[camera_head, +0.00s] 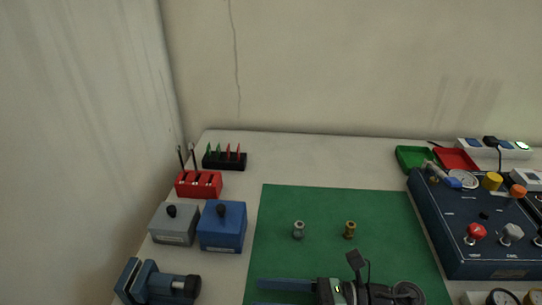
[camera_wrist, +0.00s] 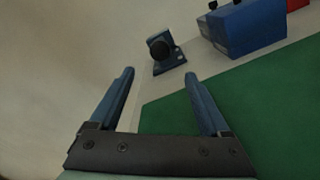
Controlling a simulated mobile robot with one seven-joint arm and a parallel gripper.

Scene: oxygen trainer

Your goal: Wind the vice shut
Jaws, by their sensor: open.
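The vice (camera_head: 157,283) is a small dark blue device with jaws at its left and a screw with a dark round knob at its right. It sits at the table's front left corner in the head view. In the wrist view the vice (camera_wrist: 166,54) stands beyond my fingertips, with its black knob facing me. My gripper (camera_head: 258,292) is over the front of the green mat, to the right of the vice and apart from it. In the wrist view my gripper (camera_wrist: 160,76) has its two blue fingers wide apart with nothing between them.
A grey box (camera_head: 174,224) and a blue box (camera_head: 222,228) with black knobs stand behind the vice. A red rack (camera_head: 199,184) is farther back. Two small fittings, one grey (camera_head: 298,230) and one brass (camera_head: 349,230), stand on the green mat (camera_head: 325,205). A navy control panel (camera_head: 455,225) is at right.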

